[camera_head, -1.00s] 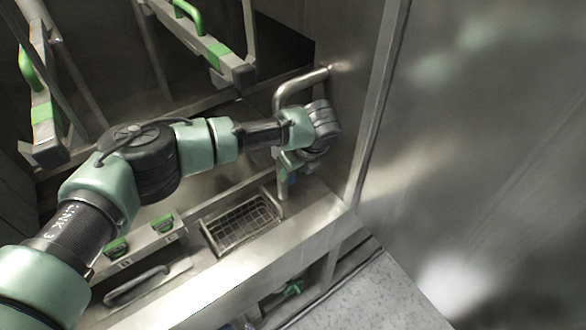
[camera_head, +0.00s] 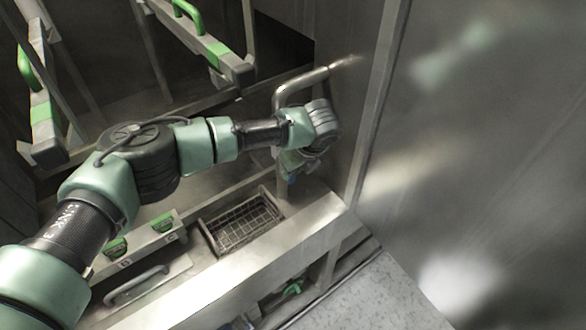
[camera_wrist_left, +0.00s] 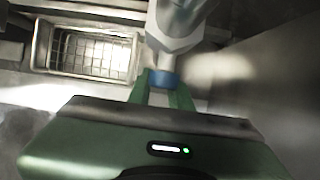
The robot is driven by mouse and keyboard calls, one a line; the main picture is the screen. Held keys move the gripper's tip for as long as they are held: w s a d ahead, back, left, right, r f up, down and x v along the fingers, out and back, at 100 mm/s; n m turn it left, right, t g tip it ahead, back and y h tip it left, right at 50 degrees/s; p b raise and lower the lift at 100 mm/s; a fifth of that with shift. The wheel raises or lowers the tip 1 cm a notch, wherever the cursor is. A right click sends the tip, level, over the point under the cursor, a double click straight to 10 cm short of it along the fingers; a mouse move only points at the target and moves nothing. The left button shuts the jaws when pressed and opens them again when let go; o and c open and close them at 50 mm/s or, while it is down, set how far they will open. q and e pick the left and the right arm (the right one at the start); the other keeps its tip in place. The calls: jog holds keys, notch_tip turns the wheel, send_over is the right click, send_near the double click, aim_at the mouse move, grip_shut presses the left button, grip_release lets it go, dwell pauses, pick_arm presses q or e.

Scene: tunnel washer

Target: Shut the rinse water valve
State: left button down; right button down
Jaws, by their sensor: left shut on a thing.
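A bent metal pipe (camera_head: 300,85) comes out of the wall behind my left wrist in the head view and runs down toward the ledge. The grey valve body (camera_wrist_left: 178,25) shows in the wrist view, with a blue part (camera_wrist_left: 162,79) at its near end. My left gripper (camera_wrist_left: 163,88) has its green fingers on either side of this blue part and is shut on it. In the head view my left gripper (camera_head: 291,170) is small and partly hidden by my wrist. My right gripper is in neither view.
A wire basket (camera_head: 240,226) sits in the ledge left of the valve and also shows in the wrist view (camera_wrist_left: 92,52). Green-handled bars (camera_head: 215,50) hang at the upper left. A steel wall (camera_head: 480,170) stands close on the right.

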pick_arm(q)
jog(key=shift+a, duration=0.1)
dwell(0.6)
jog(key=shift+a+f+g+y+b, duration=0.1)
jog(key=shift+g+y+b, duration=0.3)
jog(key=shift+y+b, duration=0.1)
jog(key=g+y+b, duration=0.1)
jog(key=b, duration=0.2)
jog(key=s+a+m+g+y+b, duration=0.1)
jog(key=y+b, duration=0.1)
jog(key=b, duration=0.2)
jog(key=shift+r, duration=0.4)
jog(key=c, duration=1.3)
grip_release()
jog(key=shift+a, duration=0.1)
jog(key=shift+f, duration=0.1)
